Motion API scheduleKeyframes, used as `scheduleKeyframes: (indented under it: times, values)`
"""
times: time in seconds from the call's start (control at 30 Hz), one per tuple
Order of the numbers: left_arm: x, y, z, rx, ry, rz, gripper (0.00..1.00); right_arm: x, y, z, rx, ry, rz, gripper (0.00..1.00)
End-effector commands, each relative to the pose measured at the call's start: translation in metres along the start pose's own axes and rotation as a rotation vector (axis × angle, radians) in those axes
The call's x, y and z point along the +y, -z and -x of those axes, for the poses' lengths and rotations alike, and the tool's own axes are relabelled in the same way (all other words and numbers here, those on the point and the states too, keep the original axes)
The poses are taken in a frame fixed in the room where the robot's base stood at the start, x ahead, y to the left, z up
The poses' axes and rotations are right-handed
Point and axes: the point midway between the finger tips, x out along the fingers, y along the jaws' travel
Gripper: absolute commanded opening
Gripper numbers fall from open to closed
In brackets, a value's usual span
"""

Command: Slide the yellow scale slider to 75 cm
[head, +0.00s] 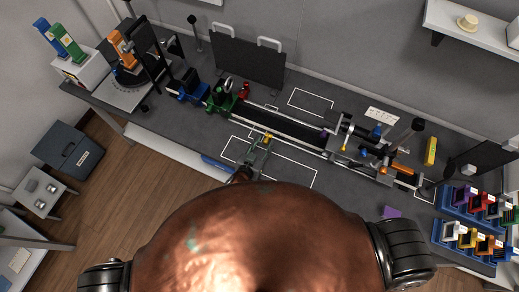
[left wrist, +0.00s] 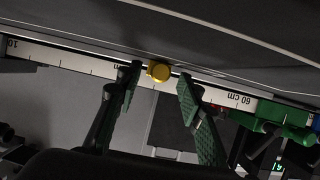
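My left gripper (left wrist: 157,82) is open, with one green-padded finger on each side of the knob and a visible gap on both sides. In the head view the left gripper (head: 257,149) is at the rail's front side. The "60 cm" label shows upside down right of the knob; the slider's exact reading cannot be made out. My right gripper is not in view.
A green carriage (left wrist: 285,115) sits on the rail beyond the 60 cm label. In the head view, a metal instrument assembly (head: 370,155) stands on the rail's right part. A dark panel (head: 248,60) stands behind the rail. Outlined bench areas (head: 290,168) in front look clear.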

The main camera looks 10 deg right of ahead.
Motion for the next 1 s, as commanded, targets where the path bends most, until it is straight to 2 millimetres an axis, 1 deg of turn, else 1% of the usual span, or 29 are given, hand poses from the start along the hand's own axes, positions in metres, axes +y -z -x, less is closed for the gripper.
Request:
scheduleKeyframes:
  times: [0.17,0.4,0.5,0.6,0.7,1.0]
  values:
    - [0.000,-0.002,0.030,-0.002,-0.001,0.002,0.35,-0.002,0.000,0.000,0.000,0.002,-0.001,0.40]
    - [0.001,-0.002,0.081,-0.002,-0.001,0.001,0.35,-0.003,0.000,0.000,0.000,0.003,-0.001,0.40]
    - [0.001,-0.002,0.096,-0.003,0.000,0.001,0.35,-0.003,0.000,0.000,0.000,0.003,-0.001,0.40]
    - [0.000,-0.002,0.107,-0.003,0.000,0.001,0.35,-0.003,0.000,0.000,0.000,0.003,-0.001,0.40]
    - [0.000,-0.001,0.112,-0.003,0.000,0.000,0.35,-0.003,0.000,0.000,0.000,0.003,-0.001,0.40]
    - [0.001,-0.001,0.114,-0.002,0.000,0.000,0.35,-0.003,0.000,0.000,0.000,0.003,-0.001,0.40]
